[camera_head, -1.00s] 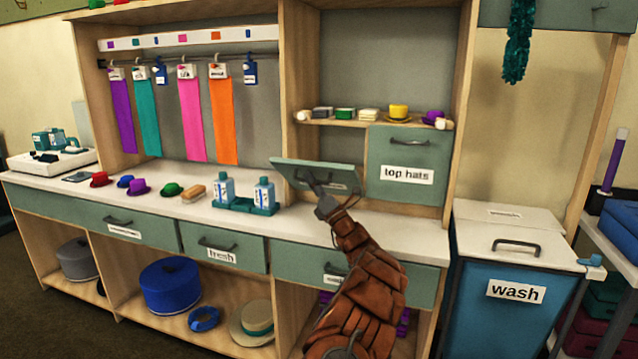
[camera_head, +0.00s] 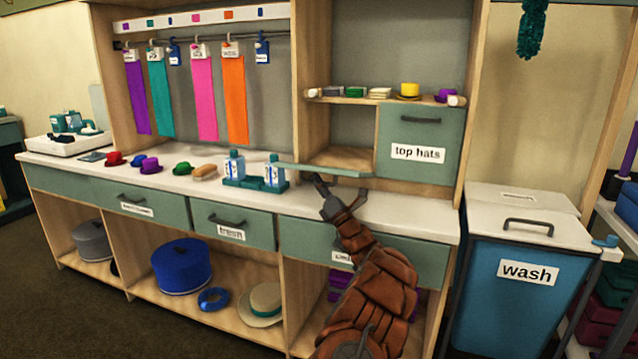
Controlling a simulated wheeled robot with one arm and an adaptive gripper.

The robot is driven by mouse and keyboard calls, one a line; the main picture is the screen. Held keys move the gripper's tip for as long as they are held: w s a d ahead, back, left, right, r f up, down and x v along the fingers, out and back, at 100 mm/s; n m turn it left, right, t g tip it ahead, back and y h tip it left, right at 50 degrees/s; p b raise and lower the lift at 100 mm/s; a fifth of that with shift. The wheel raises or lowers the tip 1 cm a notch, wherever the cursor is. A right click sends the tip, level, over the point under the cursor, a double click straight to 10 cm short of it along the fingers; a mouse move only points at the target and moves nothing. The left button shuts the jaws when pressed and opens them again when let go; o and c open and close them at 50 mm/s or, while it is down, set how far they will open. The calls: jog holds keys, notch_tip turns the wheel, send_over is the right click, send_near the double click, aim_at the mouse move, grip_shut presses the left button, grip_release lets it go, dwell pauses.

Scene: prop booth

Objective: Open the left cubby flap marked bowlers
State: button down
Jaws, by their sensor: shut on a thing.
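The left cubby flap (camera_head: 325,170) is a green panel left of the "top hats" flap. It stands out level toward me, seen almost edge-on, and its marking is not visible. The open cubby (camera_head: 345,158) shows above it, with a bare wooden floor. My gripper (camera_head: 320,182) is just under the flap's front part, shut on its handle, which is mostly hidden. The "top hats" flap (camera_head: 418,140) to the right is closed, its dark handle at the top.
Blue-and-white bottles (camera_head: 235,166) stand on a teal tray left of the flap. Small hats (camera_head: 150,165) and a brush (camera_head: 205,173) lie further left on the white counter (camera_head: 405,212). A blue wash bin (camera_head: 515,270) stands at right. A shelf (camera_head: 375,98) above holds small items.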

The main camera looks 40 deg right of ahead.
jog(key=c, duration=1.5)
grip_release()
jog(key=shift+o, duration=0.2)
jog(key=v, duration=1.2)
